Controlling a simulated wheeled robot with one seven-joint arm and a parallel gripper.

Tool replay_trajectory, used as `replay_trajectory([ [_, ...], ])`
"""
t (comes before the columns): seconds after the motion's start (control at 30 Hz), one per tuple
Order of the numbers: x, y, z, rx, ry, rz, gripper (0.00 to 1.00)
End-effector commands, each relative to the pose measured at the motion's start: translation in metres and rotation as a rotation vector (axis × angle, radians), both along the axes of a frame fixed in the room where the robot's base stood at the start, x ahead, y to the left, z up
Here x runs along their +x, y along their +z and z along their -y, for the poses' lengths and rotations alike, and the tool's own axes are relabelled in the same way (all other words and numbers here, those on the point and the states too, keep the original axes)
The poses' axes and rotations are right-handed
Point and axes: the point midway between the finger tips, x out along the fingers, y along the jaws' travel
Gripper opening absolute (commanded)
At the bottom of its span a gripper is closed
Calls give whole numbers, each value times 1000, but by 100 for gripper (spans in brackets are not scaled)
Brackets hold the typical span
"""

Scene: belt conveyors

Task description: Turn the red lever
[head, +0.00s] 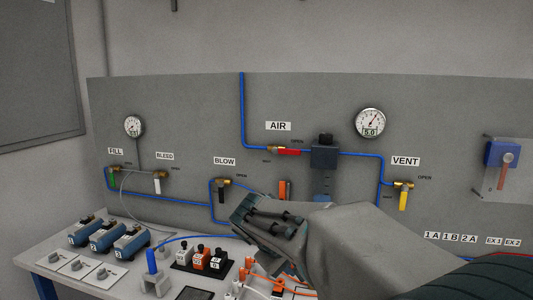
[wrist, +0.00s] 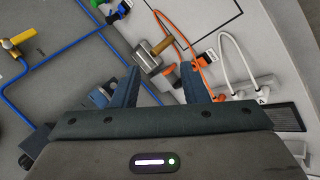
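The red lever (head: 289,151) sits on the brass AIR valve in the head view, below the AIR sign (head: 278,126). It lies roughly level along the blue pipe, its grip pointing right toward a dark block (head: 324,156). My gripper (head: 268,222) is below the lever and a little left of it, in front of the panel and apart from the lever; its fingertips are hard to make out there. In the wrist view my gripper (wrist: 160,80) has its two fingers spread with nothing held between them. I cannot make out the red lever in the wrist view.
The yellow VENT lever (head: 403,200) is to the right, also in the wrist view (wrist: 20,38). The black BLOW lever (head: 221,194) is just left of my gripper. Below stand blue cylinders (head: 107,236), switches (head: 200,257) and orange cables. Panel space above my gripper looks clear.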

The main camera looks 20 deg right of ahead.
Motion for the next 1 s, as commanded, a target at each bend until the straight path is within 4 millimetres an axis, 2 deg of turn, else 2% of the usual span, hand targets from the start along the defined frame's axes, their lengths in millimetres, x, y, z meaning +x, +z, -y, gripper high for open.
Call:
replay_trajectory([
  [0.03, 27, 14, 9, -90, 18, 11, 40],
  [0.2, 109, 69, 28, -408, 84, 80, 40],
  [0.3, 151, 100, 29, -577, 116, 128, 40],
  [0.4, 183, 125, 24, -715, 143, 173, 40],
  [0.53, 209, 146, 16, -831, 166, 217, 40],
  [0.7, 223, 158, 15, -890, 176, 240, 40],
  [0.83, 232, 159, 27, -893, 175, 239, 40],
  [1.0, 250, 160, 56, -892, 174, 239, 40],
])
